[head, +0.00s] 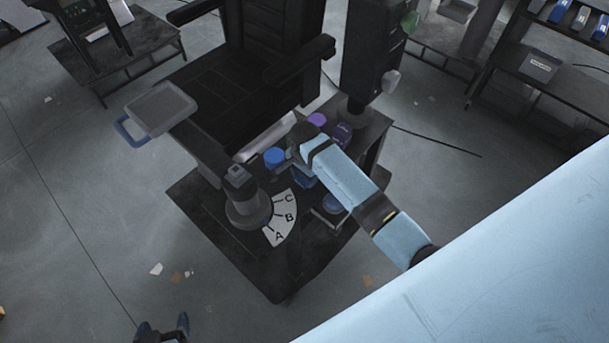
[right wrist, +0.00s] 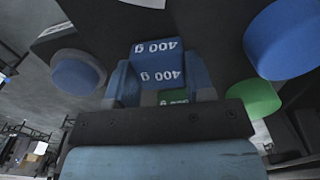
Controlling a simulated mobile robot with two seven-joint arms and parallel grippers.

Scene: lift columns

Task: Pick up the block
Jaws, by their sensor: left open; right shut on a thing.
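In the right wrist view, a blue block (right wrist: 158,65) with white "400 g" lettering sits between the two blue fingers of my right gripper (right wrist: 162,85). The gripper is shut on it. In the head view, the light-blue right arm reaches over the dark table, with the right gripper (head: 292,150) low among the objects; the held block cannot be clearly made out there. My left gripper (head: 164,328) is open and empty at the bottom edge of the head view, away from the table.
A blue round-topped object (head: 274,156) stands beside the right gripper, with purple ones (head: 317,119) behind. A lettered A-B-C dial plate (head: 283,218) lies at the table's front. A dark column (head: 370,60) and a grey tray-like panel (head: 160,107) stand close by.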

